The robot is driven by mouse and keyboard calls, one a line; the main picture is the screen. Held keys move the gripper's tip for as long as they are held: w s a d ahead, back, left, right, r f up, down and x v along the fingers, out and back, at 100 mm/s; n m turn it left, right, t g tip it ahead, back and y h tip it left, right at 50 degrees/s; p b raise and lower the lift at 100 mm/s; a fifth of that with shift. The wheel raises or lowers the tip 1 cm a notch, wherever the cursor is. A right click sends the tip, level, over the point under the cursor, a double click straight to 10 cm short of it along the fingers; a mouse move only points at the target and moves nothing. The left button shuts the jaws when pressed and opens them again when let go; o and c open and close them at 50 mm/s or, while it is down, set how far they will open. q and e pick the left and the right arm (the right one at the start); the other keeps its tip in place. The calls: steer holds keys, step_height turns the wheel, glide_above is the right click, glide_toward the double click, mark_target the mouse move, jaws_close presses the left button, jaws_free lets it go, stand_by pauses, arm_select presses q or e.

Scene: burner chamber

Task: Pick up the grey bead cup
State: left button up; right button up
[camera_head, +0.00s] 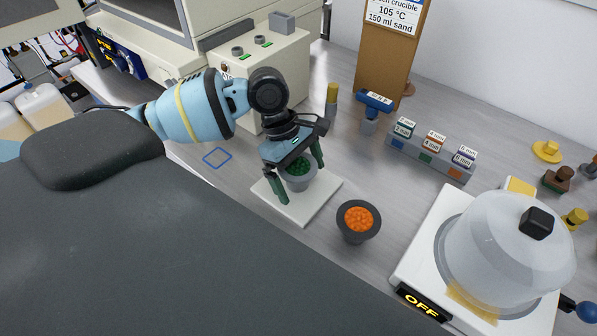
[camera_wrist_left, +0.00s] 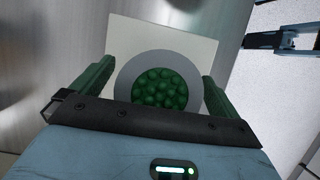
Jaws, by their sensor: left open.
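The grey bead cup (camera_head: 299,184) holds green beads and stands upright on a white square plate (camera_head: 309,206). My left gripper (camera_head: 302,181) is open above the cup, with one green finger on each side of it. In the left wrist view the cup's round grey rim (camera_wrist_left: 124,80) shows from above, between the open fingers of my left gripper (camera_wrist_left: 157,84). A gap shows beside the rim, but I cannot tell whether either finger touches the wall. A dark jaw-like part (camera_wrist_left: 280,40) at the upper right of the wrist view looks like my right gripper; its opening is unclear.
A dark cup with orange beads (camera_head: 358,221) stands just right of the plate. A burner with a glass dome (camera_head: 505,250) and an OFF sign is at the right. A labelled block rack (camera_head: 429,157) and a blue-headed tool (camera_head: 373,104) stand behind. A beige machine (camera_head: 262,68) stands behind the arm.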

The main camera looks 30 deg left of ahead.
mark_target(303, 169)
arm_select(q)
steer(key=c, duration=1.1)
arm_select(e)
steer(key=shift+a, duration=0.1)
arm_select(q)
steer(key=shift+r, duration=0.15)
arm_select(e)
steer(key=shift+r, duration=0.1)
arm_select(q)
steer(key=shift+r, duration=0.6)
step_height(303, 169, up, 2)
steer(key=shift+r, duration=0.1)
steer(key=s+a+p, duration=0.1)
steer(key=s+a, duration=0.3)
steer(key=s, duration=0.2)
steer(key=s+a+r, duration=0.1)
steer(key=s+a, duration=0.4)
steer(key=s, duration=0.2)
steer(key=shift+s+r+p, duration=0.2)
steer(key=shift+p, duration=0.2)
arm_select(e)
steer(key=shift+w+d+r+t, duration=0.15)
steer(key=shift+w+r+t, duration=0.05)
steer(key=shift+w+r, duration=0.4)
steer(key=shift+w+d+r+t, duration=0.1)
steer(key=shift+w+r+t, duration=0.1)
steer(key=shift+w+r, duration=0.4)
